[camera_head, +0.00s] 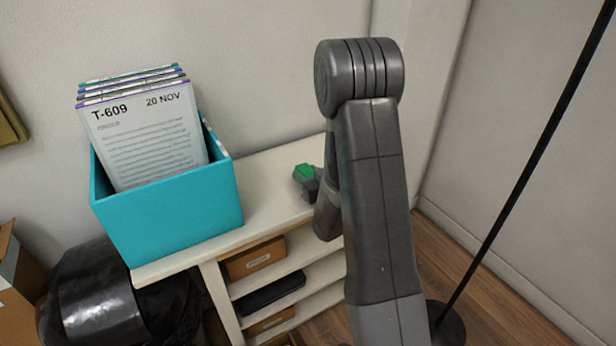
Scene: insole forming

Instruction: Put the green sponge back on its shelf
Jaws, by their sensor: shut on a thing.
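The green sponge (306,171) shows as a small green patch above the white top of the shelf unit, right of the turquoise box. My gripper (305,178) is shut on it. The view does not show clearly whether the sponge touches the surface. My arm hides the right part of the shelf top and part of the gripper. The white shelf unit (262,200) has open shelves below its top, seen at the front.
A turquoise box (175,228) with upright documents (150,140) stands on the left of the top. Shelves hold brown boxes (255,258) and a black item (270,293). A black bag (90,300) lies lower left. A thin black pole (530,165) stands right.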

